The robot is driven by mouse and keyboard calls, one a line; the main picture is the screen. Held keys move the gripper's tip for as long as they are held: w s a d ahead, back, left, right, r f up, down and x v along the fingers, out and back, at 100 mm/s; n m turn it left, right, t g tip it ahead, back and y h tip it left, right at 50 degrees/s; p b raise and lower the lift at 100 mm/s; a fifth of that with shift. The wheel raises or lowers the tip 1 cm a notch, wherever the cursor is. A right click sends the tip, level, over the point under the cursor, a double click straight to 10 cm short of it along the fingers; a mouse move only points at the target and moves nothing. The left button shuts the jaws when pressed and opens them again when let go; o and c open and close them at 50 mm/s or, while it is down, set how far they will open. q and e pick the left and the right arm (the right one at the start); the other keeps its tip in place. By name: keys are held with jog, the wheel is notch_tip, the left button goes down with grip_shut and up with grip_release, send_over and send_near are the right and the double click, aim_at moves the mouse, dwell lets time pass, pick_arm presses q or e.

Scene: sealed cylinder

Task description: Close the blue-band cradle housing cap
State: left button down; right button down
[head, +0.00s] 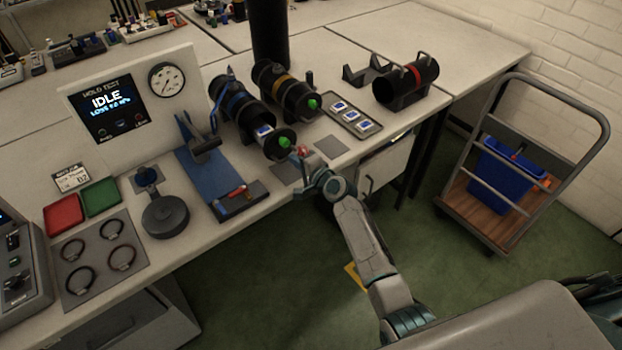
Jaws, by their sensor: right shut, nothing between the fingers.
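The blue-band cradle housing (232,98) is a black cylinder lying in a cradle on the bench, its near end toward me. Its cap (277,148), a dark disc with a green knob (284,142), shows at the right of that near end. A blue-and-white piece (263,131) shows at the mouth beside the cap, so the cap does not appear to cover the mouth fully. My right gripper (298,158) is shut and empty, just right of and below the cap; I cannot tell whether it touches it. My left gripper is not in view.
A yellow-band housing (283,84) stands close at the right, and a red-band housing (410,82) farther right. A tray of blue-and-white pieces (352,119) lies right of the gripper. A cart (520,170) stands beyond the bench.

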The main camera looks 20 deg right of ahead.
aim_at(279, 145)
jog(key=b+x, duration=0.1)
jog(key=x, duration=0.2)
jog(key=r+b+x, duration=0.1)
jog(key=x, duration=0.2)
jog(key=b+x, duration=0.2)
jog(key=x, duration=0.1)
jog(key=shift+w+r, duration=0.25)
jog(key=shift+w, duration=0.05)
jog(key=shift+w+a+r, duration=0.1)
jog(key=shift+w+a, duration=0.05)
jog(key=shift+w, duration=0.1)
jog(key=shift+r, duration=0.25)
jog(key=shift+w+r, duration=0.1)
